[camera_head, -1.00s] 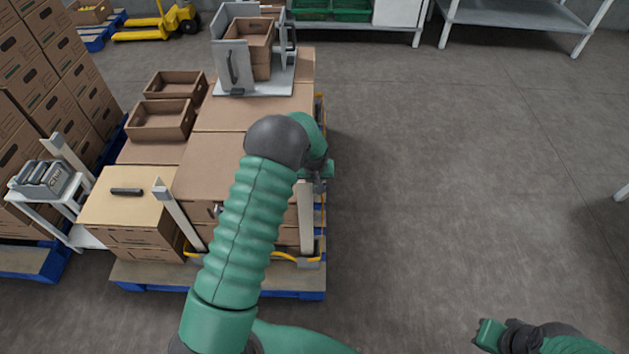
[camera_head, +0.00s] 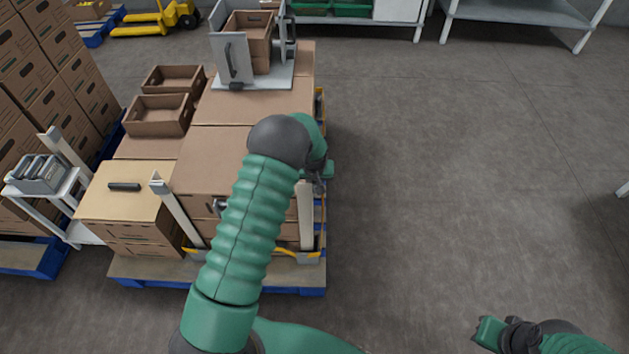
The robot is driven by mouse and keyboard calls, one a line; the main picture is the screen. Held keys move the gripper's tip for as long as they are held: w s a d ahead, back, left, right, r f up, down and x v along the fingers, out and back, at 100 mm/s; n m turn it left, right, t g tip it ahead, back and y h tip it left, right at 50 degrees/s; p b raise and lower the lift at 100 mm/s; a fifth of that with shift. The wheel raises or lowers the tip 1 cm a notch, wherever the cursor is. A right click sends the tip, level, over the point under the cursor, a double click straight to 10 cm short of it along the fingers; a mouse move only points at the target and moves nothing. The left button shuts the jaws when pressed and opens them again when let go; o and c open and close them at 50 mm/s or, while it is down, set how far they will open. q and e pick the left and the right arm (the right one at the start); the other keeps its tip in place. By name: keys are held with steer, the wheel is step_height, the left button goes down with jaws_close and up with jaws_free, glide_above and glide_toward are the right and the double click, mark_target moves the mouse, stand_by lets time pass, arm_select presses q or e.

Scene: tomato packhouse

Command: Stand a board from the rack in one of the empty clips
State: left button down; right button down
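A pale upright board (camera_head: 306,218) stands at the near right corner of the box stack, its foot at a grey clip (camera_head: 309,257). My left gripper (camera_head: 319,183) is at that board's top; my wrist hides most of it, so I cannot tell whether it grips the board. A second pale board (camera_head: 177,211) leans at the stack's near side, its foot near the yellow strap (camera_head: 196,252). A third pale board (camera_head: 64,153) slants beside the white stand at the left. My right gripper (camera_head: 477,333) is over bare floor at lower right, holding nothing visible. I cannot clearly identify the rack.
Stacked cartons (camera_head: 225,160) sit on a blue-edged pallet (camera_head: 230,283), with open cartons (camera_head: 158,117) behind. A white stand (camera_head: 72,190) carries a grey tray (camera_head: 38,172). The floor (camera_head: 450,180) to the right is clear.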

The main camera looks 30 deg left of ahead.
arm_select(q)
steer(key=c, duration=1.2)
jaws_free()
steer(key=shift+c, duration=0.2)
steer(key=shift+r, duration=0.15)
step_height(320, 180, up, 8)
steer(key=p, duration=0.6)
